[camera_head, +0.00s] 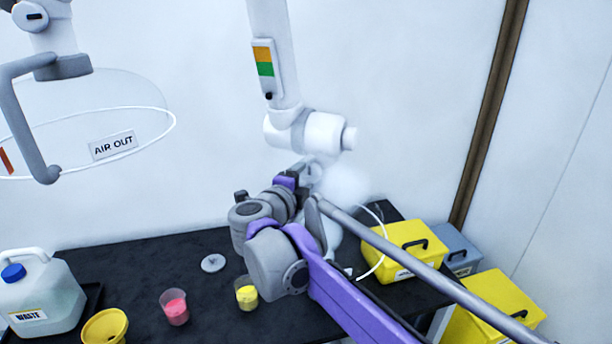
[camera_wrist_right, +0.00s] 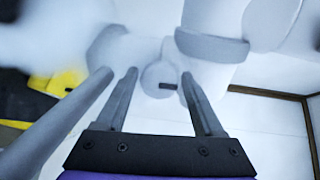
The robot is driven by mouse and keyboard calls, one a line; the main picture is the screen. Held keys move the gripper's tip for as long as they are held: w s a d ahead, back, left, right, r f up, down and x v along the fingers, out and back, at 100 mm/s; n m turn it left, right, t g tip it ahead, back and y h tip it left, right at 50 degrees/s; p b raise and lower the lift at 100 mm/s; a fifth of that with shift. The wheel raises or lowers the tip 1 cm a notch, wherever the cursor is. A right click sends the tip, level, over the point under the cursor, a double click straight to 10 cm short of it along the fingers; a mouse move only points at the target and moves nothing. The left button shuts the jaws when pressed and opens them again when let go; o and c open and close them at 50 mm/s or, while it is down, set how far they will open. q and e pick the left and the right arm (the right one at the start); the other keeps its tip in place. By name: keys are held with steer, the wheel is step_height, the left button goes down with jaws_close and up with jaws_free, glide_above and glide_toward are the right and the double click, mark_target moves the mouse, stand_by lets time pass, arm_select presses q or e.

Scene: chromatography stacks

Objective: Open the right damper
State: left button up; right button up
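The right damper's knob (camera_wrist_right: 152,78) is a small pale round knob with a short dark mark, under the white arm joint in the wrist view. My right gripper (camera_wrist_right: 157,78) is open. Its two fingers point up at the knob, one on each side of it; I cannot tell whether they touch it. In the head view my right gripper (camera_head: 303,178) is just below the white extraction arm's joint (camera_head: 305,132), and the knob is hard to make out there. My left gripper is not in view.
A grey bar (camera_head: 420,265) crosses in front of my right arm, also along the left of the wrist view. A clear hood marked AIR OUT (camera_head: 113,145) hangs at left. Cups (camera_head: 174,307), a waste jug (camera_head: 40,290) and yellow boxes (camera_head: 405,240) stand below.

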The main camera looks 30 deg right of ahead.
steer(key=shift+o, duration=1)
steer(key=b+v, duration=0.1)
steer(key=v, duration=0.9)
steer(key=shift+s+a+r, duration=0.1)
steer(key=shift+s+a, duration=0.15)
steer(key=shift+s, duration=0.05)
